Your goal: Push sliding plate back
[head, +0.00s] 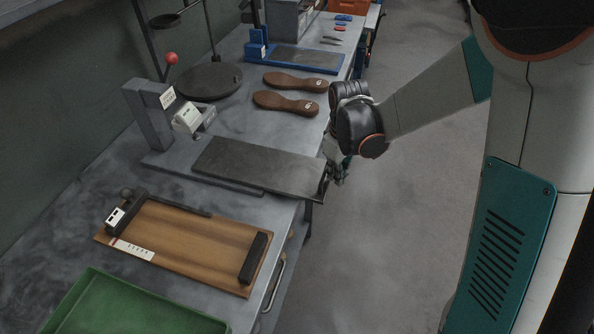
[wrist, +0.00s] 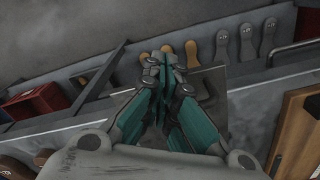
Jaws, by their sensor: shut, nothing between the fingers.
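The sliding plate (head: 262,166) is a dark grey flat slab on the bench, in front of a grey stamping press (head: 150,120). Its right end sticks out past the bench's front edge. My gripper (head: 337,176) is at that outer end, low beside it; I cannot tell whether they touch. In the wrist view my gripper (wrist: 163,66) has its teal fingers together and empty, and part of the plate (wrist: 211,88) shows behind them. The fingers hide some of the plate's end.
A wooden board (head: 190,236) with dark stops and a green tray (head: 115,308) lie nearer. Two brown soles (head: 290,103), a round dark disc (head: 208,80) and a blue-framed fixture (head: 305,59) lie beyond. The floor right of the bench is clear.

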